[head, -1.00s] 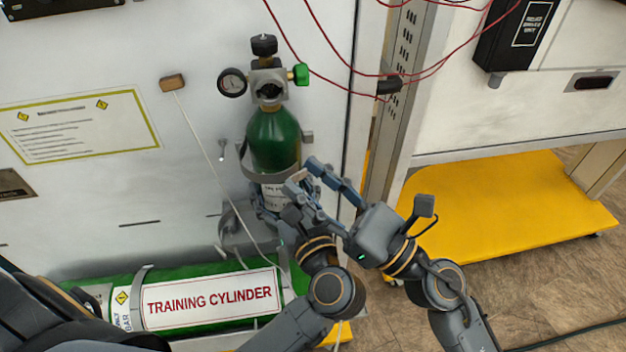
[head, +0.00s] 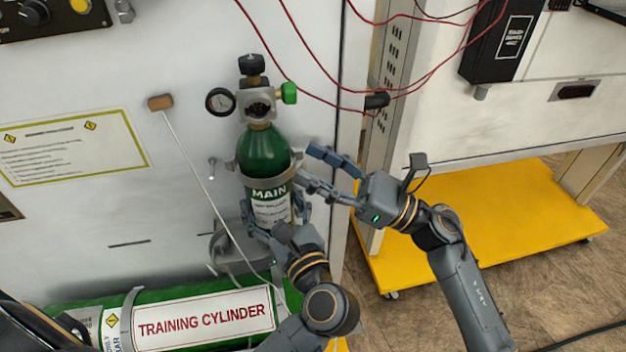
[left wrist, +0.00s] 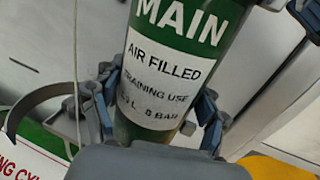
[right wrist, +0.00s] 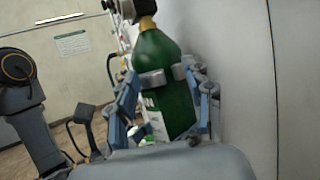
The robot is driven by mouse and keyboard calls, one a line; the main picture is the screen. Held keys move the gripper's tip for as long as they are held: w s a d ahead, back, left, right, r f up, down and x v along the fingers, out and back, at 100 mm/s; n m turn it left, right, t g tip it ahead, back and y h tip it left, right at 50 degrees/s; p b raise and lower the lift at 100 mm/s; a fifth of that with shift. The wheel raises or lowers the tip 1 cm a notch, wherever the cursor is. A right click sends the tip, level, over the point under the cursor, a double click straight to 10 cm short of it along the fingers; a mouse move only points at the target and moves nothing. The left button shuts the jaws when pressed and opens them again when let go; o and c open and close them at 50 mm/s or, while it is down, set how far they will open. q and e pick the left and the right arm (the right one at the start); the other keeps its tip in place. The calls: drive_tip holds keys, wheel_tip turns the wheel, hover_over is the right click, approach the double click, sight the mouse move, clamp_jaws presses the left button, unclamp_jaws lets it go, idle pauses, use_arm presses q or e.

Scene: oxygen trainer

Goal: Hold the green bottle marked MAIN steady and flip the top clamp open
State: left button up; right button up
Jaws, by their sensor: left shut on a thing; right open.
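The green bottle marked MAIN (head: 262,150) stands upright against the white panel, with a gauge and valve on top. My left gripper (head: 268,222) is shut on its lower part; in the left wrist view its fingers (left wrist: 155,120) flank the white label. The top clamp (head: 279,180) is a grey band around the bottle above the MAIN label; it also shows in the right wrist view (right wrist: 152,79). I cannot tell whether it is latched. My right gripper (head: 308,168) is open at the bottle's right side, near the clamp; its fingers (right wrist: 165,105) appear either side of the bottle in the right wrist view.
A curved grey bracket arm (head: 217,250) stands out beside the bottle's lower end. A green training cylinder (head: 120,320) lies below. A cord with a brown block (head: 160,102) hangs at left. Red cables (head: 345,85) run above right. A yellow platform (head: 480,215) is at right.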

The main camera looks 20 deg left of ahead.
drive_tip(key=v, duration=1.2)
drive_tip(key=w+d+f+m+t+h, duration=0.8)
drive_tip(key=w+m+t, duration=0.3)
drive_tip(key=t, duration=0.5)
drive_tip(key=shift+w+d+f+m, duration=0.35)
drive_tip(key=shift+f+m, duration=0.15)
drive_tip(key=shift+m, duration=0.5)
drive_tip(key=s+a+r+n+g+y, duration=0.3)
drive_tip(key=s+a+r+n+g, duration=0.6)
drive_tip(key=s+r+n+g, duration=0.55)
drive_tip(key=shift+m+g, duration=0.55)
drive_tip(key=shift+m, duration=0.2)
drive_tip(key=a, duration=0.4)
drive_tip(key=w+a, duration=0.1)
drive_tip(key=a, duration=0.2)
drive_tip(key=a+f, duration=0.1)
drive_tip(key=a, duration=0.3)
drive_tip(key=shift+w+a, duration=0.3)
drive_tip(key=shift+w, duration=0.1)
drive_tip(key=shift+c, duration=0.4)
